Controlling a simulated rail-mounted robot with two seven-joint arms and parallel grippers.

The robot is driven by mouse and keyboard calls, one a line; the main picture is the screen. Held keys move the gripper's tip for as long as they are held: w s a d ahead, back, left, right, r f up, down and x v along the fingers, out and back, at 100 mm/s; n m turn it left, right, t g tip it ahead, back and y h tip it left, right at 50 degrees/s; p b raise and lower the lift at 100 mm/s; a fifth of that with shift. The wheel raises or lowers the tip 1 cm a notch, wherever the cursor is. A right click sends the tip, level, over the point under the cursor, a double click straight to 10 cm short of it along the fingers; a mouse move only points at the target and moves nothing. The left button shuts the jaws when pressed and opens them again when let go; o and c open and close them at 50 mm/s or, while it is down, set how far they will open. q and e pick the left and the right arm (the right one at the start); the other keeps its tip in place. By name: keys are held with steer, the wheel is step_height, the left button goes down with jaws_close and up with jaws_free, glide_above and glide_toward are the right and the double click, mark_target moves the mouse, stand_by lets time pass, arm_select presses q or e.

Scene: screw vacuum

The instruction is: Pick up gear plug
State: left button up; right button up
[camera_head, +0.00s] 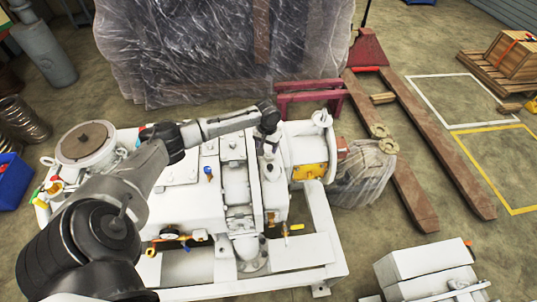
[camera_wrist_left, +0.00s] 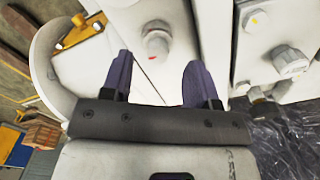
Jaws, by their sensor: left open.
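My left gripper (camera_head: 267,143) hangs over the right part of the white vacuum pump (camera_head: 185,212) in the head view. In the left wrist view the left gripper (camera_wrist_left: 158,60) is open, with its two dark purple fingers apart and nothing between them. A grey-white round plug (camera_wrist_left: 156,42), which looks like the gear plug, stands on the white housing just beyond the fingertips, roughly centred between them. A small red mark shows on it. It appears untouched. I cannot clearly make it out in the head view. My right gripper is in neither view.
A yellow plate (camera_head: 309,171) sits on the pump's right end; other fittings (camera_wrist_left: 290,62) stand at the right in the wrist view. A plastic-wrapped crate (camera_head: 220,50) stands behind the pump. Pallet-truck forks (camera_head: 430,150) lie right. White boxes (camera_head: 425,265) stand front right.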

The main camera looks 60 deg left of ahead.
mark_target(268, 152)
arm_select(q)
steer(key=shift+f, duration=2.05)
steer(key=shift+w, duration=0.1)
steer(key=shift+c, duration=0.4)
jaws_close()
steer(key=shift+r, duration=0.15)
